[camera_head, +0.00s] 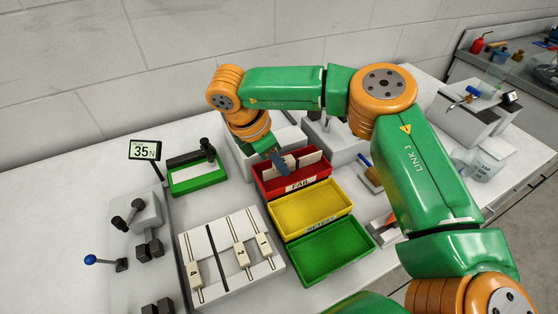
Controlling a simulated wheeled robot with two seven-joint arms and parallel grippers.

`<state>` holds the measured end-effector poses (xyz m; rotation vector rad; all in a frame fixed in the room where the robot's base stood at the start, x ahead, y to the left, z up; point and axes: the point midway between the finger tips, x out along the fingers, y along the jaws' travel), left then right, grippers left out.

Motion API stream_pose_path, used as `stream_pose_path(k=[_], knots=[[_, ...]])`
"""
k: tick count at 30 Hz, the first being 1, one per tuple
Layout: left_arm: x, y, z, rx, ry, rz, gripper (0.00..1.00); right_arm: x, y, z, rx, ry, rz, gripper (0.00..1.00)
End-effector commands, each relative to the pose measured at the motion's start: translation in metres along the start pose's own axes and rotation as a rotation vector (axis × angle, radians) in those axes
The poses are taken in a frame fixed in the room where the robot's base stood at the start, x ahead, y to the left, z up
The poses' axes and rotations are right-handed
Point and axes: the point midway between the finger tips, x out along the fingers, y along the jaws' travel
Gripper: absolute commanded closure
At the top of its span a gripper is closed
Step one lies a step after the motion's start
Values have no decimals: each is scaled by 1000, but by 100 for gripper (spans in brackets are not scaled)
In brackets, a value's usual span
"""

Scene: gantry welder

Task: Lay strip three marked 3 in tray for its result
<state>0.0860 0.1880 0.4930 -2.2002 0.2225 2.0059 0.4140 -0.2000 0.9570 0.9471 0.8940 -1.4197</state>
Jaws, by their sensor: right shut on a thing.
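My right gripper (277,157) reaches down over the back left of the red tray (293,189), whose front is marked FAIL. It is shut on a strip; its number is not readable, and the jaws partly hide it. Pale strips or cards (308,160) stand in the red tray beside the jaws. A yellow tray (310,209) and a green tray (322,250) follow towards the front. The white rack (230,262) at the lower left holds a few pale tabbed strips, one marked 4, and has a dark slot (214,252) between them. My left gripper is out of view.
A display (145,150) reading 35 N stands behind a grey lever fixture (145,216). A green-framed box (197,176) sits left of the red tray. Grey machine blocks stand behind the trays. A blue-handled tool (368,172) lies right of the trays.

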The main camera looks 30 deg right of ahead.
Motion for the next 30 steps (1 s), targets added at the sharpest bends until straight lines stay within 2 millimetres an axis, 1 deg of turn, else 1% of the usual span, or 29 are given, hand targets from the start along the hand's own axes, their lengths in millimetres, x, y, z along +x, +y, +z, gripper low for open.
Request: stream_pose_path(k=[1,8,11,12,14,15,23,26,27,28,29,30], knots=[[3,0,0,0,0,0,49,3,0,-1,0,0,0,100],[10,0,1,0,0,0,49,8,0,-3,0,0,0,100],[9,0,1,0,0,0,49,6,0,-3,0,0,0,100],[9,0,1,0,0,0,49,6,0,-3,0,0,0,66],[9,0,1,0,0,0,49,6,0,-3,0,0,0,50],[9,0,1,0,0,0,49,6,0,-3,0,0,0,46],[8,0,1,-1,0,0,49,5,0,-2,0,0,0,46],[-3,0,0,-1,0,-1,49,-4,0,2,0,0,0,46],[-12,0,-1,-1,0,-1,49,-10,0,4,0,-1,-1,46],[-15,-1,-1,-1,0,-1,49,-14,0,5,0,0,0,46],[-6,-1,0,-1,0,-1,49,-15,1,2,1,0,4,46],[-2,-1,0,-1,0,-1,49,-24,1,1,3,1,6,46]])
